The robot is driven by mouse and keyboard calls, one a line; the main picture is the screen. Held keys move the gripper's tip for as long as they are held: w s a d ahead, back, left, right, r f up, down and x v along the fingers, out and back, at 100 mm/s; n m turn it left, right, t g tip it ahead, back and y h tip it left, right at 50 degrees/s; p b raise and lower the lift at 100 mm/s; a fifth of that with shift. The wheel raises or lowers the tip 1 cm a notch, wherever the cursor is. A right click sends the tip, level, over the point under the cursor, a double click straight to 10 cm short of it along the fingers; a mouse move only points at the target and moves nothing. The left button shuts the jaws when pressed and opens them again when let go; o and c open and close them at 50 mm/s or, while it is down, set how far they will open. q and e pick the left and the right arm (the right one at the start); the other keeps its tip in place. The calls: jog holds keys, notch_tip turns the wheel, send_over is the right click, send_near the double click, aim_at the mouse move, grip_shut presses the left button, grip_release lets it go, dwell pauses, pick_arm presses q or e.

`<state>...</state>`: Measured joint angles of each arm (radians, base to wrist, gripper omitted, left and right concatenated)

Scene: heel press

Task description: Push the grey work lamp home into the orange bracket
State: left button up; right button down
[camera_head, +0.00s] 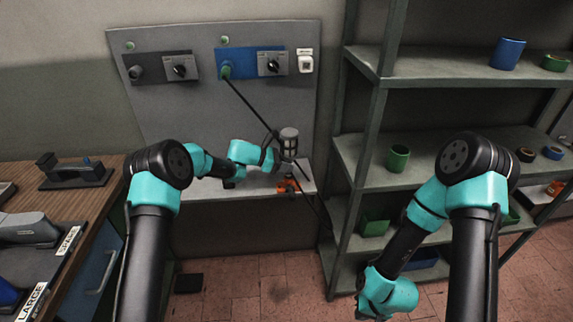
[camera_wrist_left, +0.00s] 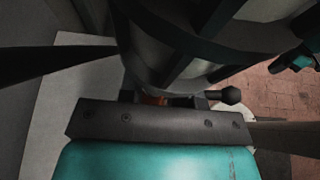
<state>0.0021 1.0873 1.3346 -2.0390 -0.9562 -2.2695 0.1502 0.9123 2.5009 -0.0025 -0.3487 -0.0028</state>
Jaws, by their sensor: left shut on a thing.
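The grey work lamp (camera_head: 289,140) stands about upright at the far end of my left arm, above the wall shelf. Its caged body fills the upper part of the left wrist view (camera_wrist_left: 180,50). The orange bracket (camera_head: 288,186) sits on the shelf just below the lamp; only a small orange patch (camera_wrist_left: 155,100) shows in the left wrist view. Whether the lamp touches the bracket is hidden. My left gripper (camera_head: 284,160) is shut on the lamp. My right arm hangs bent at the lower right, and its fingertips are out of the picture.
A black cable runs from the blue socket panel (camera_head: 250,62) down to the lamp. The white shelf (camera_head: 215,191) has free room to the left. A metal rack (camera_head: 430,78) with cups stands at right, and a wooden bench (camera_head: 85,207) at left.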

pick_arm(q)
jog(key=shift+f, duration=0.6)
jog(key=o, duration=1.1)
jog(key=v, duration=1.7)
jog(key=shift+s+a+r, duration=0.1)
jog(key=shift+a, duration=0.1)
